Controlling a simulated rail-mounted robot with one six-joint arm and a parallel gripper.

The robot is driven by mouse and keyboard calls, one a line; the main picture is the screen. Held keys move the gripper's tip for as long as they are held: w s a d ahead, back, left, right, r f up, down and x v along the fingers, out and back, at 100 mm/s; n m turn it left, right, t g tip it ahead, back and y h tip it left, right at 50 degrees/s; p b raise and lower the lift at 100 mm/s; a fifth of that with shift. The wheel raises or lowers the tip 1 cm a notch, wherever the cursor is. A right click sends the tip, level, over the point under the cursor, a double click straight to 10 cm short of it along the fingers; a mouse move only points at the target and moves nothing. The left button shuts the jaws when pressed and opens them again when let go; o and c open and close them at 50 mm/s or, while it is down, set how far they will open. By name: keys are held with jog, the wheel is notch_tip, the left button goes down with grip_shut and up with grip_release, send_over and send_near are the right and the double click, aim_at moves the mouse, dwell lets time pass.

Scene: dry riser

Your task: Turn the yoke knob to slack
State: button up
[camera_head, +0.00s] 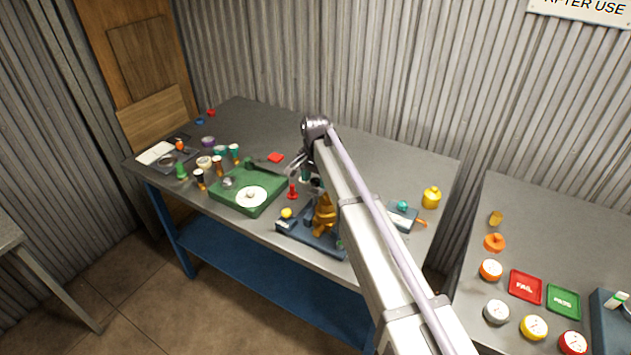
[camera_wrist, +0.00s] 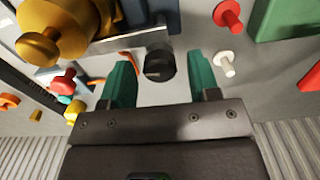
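A dark round knob (camera_wrist: 159,66) shows in the wrist view at the end of a pale metal bar (camera_wrist: 125,45); I take it to be the yoke knob. Beside it stands a golden, stepped valve-like body (camera_wrist: 65,25). In the head view this golden body (camera_head: 324,215) stands upright on a dark blue base (camera_head: 318,241). My gripper (camera_wrist: 161,75) is open, its green-padded fingers on either side of the knob with visible gaps. Whether the knob lies at fingertip depth is unclear. In the head view my arm partly hides the gripper (camera_head: 300,163) and the knob.
A red peg (camera_wrist: 228,17) and a white peg (camera_wrist: 224,63) stand close to my gripper's right finger in the wrist view. A green case (camera_head: 244,201) lies left of the golden body. A small teal-topped device (camera_head: 402,217) and yellow bottle (camera_head: 431,197) stand to the right.

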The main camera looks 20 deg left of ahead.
jog(key=c, duration=0.8)
jog(key=shift+n, duration=0.3)
jog(key=n, duration=0.9)
jog(key=shift+n, duration=0.4)
jog(key=n, duration=0.4)
jog(key=shift+n, duration=0.3)
jog(key=n, duration=0.4)
jog(key=shift+n, duration=0.4)
